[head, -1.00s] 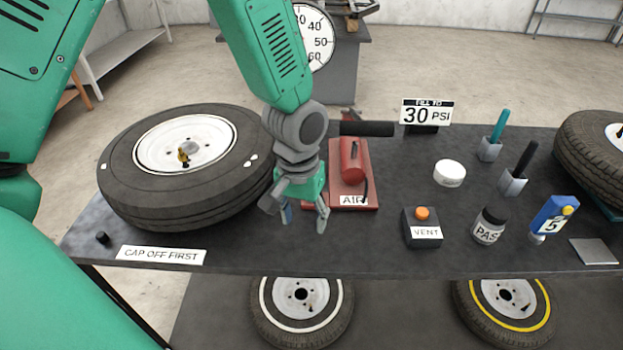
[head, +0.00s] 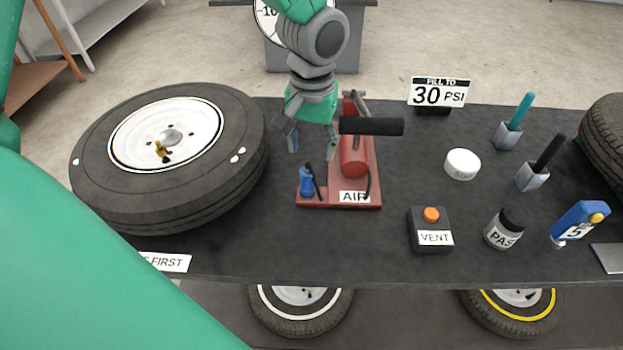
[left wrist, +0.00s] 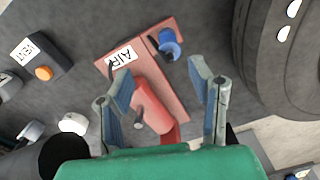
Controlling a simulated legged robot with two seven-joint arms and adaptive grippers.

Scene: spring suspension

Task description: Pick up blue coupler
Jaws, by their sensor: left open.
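The blue coupler (head: 306,181) stands on the front left corner of the red base plate of the air pump (head: 353,160). It also shows in the left wrist view (left wrist: 169,44), with a dark hose beside it. My left gripper (head: 310,146) is open and empty, above and behind the coupler, over the pump's left side. In the left wrist view its two fingers (left wrist: 165,100) are spread wide, with the red cylinder between them and the coupler beyond the tips. My right gripper is not in view.
A large tire (head: 170,150) lies left of the pump, close to the coupler. A black pump handle (head: 371,126) sticks out right of my gripper. A vent box (head: 430,230) and a white lid (head: 462,164) stand to the right. The table front before the pump is clear.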

